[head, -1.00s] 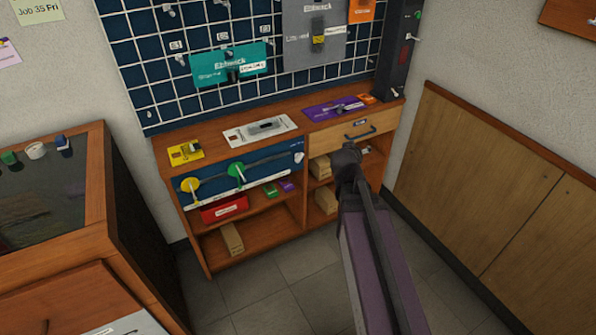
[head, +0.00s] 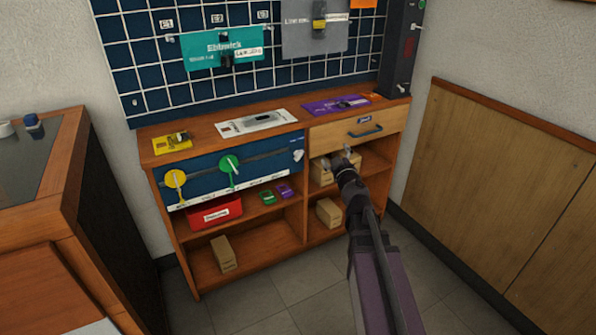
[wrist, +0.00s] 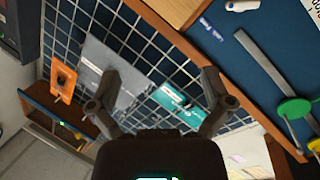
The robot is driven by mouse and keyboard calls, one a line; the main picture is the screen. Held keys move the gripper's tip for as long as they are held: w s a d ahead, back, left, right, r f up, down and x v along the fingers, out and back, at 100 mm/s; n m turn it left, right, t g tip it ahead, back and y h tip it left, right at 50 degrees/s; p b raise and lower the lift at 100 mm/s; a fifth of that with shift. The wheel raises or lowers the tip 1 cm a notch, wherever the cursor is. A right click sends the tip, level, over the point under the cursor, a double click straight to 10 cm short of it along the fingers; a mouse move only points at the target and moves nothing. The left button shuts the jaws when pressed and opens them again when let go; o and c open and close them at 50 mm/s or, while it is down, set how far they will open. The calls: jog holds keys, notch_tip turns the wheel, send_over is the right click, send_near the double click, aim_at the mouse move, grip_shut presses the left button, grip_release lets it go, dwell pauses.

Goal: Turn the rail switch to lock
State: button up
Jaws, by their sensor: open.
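A small white switch (head: 298,155), apparently the rail switch, sits at the panel's right end. In the wrist view the switch (wrist: 243,5) is partly cut off at the top edge, near a small label; its exact setting is unclear. My gripper (head: 345,155) is open and empty, in front of the right-hand shelf, to the right of the switch and apart from it. Its two fingers (wrist: 160,78) show spread.
A drawer with a dark handle (head: 366,131) is just above my gripper. Cardboard boxes (head: 328,212) and a red bin (head: 214,211) stand on the shelves. A grid board (head: 150,75) rises behind the bench. A wooden cabinet (head: 40,205) stands at left; the floor between is clear.

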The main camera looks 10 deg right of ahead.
jog(key=a+f+n+g+y+b, duration=0.1)
jog(key=a+f+n+y+b, duration=0.3)
jog(key=f, duration=0.4)
jog(key=shift+f+n+y+b, duration=0.15)
jog(key=shift+n+y+b, duration=0.35)
jog(key=shift+y+b, duration=0.45)
jog(key=shift+h, duration=0.35)
